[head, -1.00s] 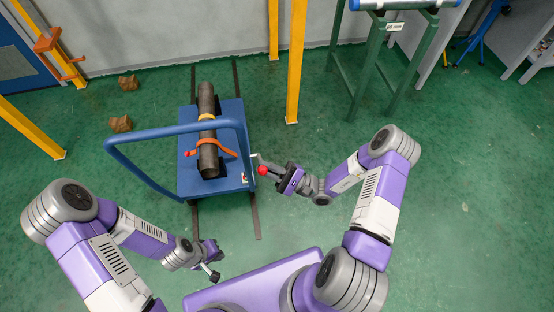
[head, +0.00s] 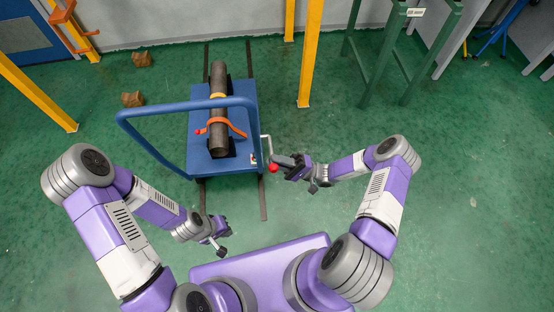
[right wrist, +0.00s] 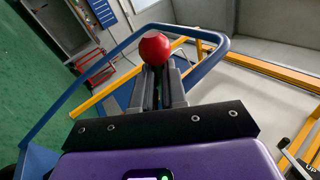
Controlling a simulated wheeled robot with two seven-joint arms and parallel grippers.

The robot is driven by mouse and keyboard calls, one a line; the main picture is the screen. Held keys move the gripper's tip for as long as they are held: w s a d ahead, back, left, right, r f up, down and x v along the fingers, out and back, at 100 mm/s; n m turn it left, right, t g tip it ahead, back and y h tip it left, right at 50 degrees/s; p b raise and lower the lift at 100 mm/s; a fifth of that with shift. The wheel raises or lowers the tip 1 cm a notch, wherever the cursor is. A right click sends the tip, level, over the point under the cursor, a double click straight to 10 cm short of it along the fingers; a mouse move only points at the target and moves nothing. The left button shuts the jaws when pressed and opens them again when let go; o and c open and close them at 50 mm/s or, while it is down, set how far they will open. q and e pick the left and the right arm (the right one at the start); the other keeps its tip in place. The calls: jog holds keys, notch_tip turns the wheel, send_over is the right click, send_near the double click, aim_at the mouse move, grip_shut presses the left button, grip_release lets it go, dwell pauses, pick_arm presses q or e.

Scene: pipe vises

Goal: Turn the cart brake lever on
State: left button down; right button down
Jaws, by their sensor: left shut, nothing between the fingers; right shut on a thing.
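The blue cart (head: 198,160) stands on the floor ahead of me. Its brake lever is a thin pale rod (head: 270,146) on the cart's right side, ending in a red ball knob (head: 273,168). My right gripper (head: 282,162) comes from the right and is shut on the lever at the knob. In the right wrist view the red knob (right wrist: 155,48) sits at the tips of the closed-in fingers (right wrist: 160,82). The fingers hide part of the lever there. My left gripper (head: 218,238) is shut and empty, low over the floor in front of the cart.
A dark pipe (head: 218,120) lies strapped on the cart. The blue push handle (head: 150,110) rises at the cart's left and near side. Yellow posts (head: 312,60) and a green stand (head: 375,70) are behind. Floor right of the cart is clear.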

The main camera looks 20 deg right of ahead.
jog(key=shift+f, duration=0.1)
jog(key=c, duration=1.2)
grip_release()
jog(key=shift+o, duration=0.2)
jog(key=v, duration=0.7)
jog(key=shift+d, duration=0.2)
jog(key=shift+s+f, duration=0.1)
jog(key=shift+f, duration=0.05)
